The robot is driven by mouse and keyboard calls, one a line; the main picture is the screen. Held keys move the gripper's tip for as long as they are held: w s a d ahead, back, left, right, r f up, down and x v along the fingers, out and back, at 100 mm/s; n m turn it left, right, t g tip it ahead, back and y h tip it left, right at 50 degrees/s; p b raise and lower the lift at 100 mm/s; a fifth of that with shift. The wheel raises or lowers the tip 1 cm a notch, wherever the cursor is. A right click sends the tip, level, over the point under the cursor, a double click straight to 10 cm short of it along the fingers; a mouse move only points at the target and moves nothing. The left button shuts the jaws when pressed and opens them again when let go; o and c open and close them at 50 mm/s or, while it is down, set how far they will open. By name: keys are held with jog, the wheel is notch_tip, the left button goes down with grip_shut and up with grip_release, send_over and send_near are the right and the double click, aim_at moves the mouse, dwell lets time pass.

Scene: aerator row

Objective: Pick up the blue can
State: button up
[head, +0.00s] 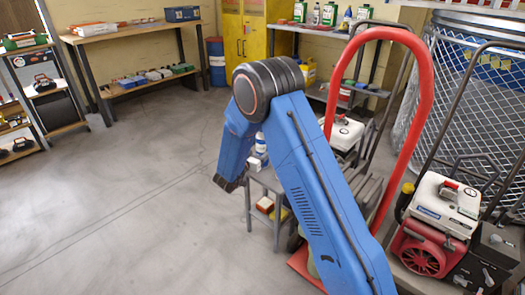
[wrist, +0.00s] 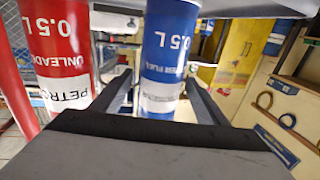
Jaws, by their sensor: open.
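The blue can (wrist: 168,55), with white lettering and a white band, shows in the wrist view between the two fingers of my gripper (wrist: 160,85). My gripper is open, with one finger on each side of the can; I cannot tell whether either finger touches it. A red and white can (wrist: 60,50) stands close on the left, outside the left finger. In the head view my blue arm reaches toward a small grey table (head: 248,205), and the fingers cannot be made out there. A small blue and white item (head: 261,143) shows just beside my forearm.
A red hand truck (head: 425,95) and a generator with a red engine (head: 425,245) stand close on the right. A workbench (head: 130,30) and a yellow cabinet (head: 243,35) are at the back. The floor (head: 110,200) on the left is clear.

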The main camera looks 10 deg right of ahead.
jog(key=x, duration=0.4)
jog(key=shift+w+d+f, duration=0.1)
jog(key=shift+w+f, duration=0.05)
jog(key=shift+c, duration=0.6)
jog(key=c, duration=1.1)
jog(key=shift+r, duration=0.2)
notch_tip(320, 180, up, 9)
jog(key=shift+r, duration=0.2)
